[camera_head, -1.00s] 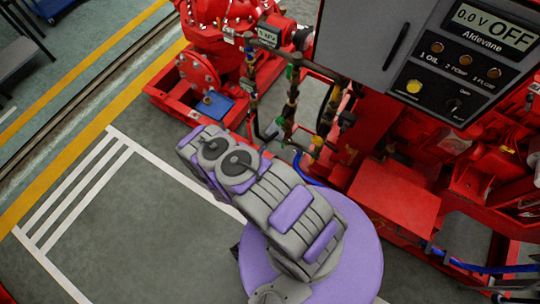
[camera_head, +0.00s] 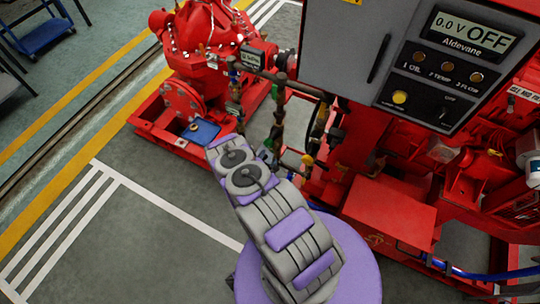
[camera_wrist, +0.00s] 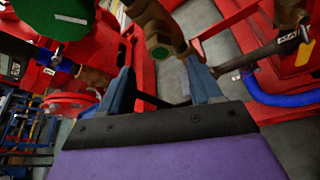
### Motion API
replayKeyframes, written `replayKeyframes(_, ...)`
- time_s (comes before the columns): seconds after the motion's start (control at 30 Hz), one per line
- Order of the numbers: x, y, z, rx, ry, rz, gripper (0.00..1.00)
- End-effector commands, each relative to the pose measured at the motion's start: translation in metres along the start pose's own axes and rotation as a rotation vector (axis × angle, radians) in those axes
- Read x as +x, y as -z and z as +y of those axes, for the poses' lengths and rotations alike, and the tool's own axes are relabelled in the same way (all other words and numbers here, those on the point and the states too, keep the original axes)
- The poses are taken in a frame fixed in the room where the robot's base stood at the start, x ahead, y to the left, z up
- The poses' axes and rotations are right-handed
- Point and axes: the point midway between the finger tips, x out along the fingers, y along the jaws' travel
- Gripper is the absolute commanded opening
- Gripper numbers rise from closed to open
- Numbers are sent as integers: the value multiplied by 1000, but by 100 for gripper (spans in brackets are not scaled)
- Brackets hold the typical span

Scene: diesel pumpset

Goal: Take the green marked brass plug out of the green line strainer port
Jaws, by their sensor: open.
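In the wrist view my gripper (camera_wrist: 159,72) is open, its two blue-grey fingers standing apart. A brass fitting with a hexagonal lower end (camera_wrist: 158,48) shows at the top, in line with the gap between the fingertips. I cannot tell whether it is the green marked plug, nor whether a finger touches it. A large green disc (camera_wrist: 55,14) is at the top left. In the head view the brass and dark pipework (camera_head: 279,108) stands just beyond my arm, with a small green patch (camera_head: 268,143) low on it. My arm hides the gripper there.
A grey control cabinet (camera_head: 345,45) reading OFF stands right of the pipework. A red pump (camera_head: 205,45) on a red base is behind left. In the wrist view a blue hose (camera_wrist: 285,98) runs at the right. Open floor (camera_head: 120,235) lies left.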

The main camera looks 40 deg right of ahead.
Motion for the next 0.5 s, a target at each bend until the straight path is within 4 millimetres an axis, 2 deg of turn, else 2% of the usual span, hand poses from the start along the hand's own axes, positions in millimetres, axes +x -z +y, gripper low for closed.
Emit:
replayKeyframes(0.03,10,0,-1,3,0,-5,64)
replayKeyframes(0.2,30,0,-2,2,1,-3,64)
replayKeyframes(0.5,40,-1,0,-1,0,-1,64)
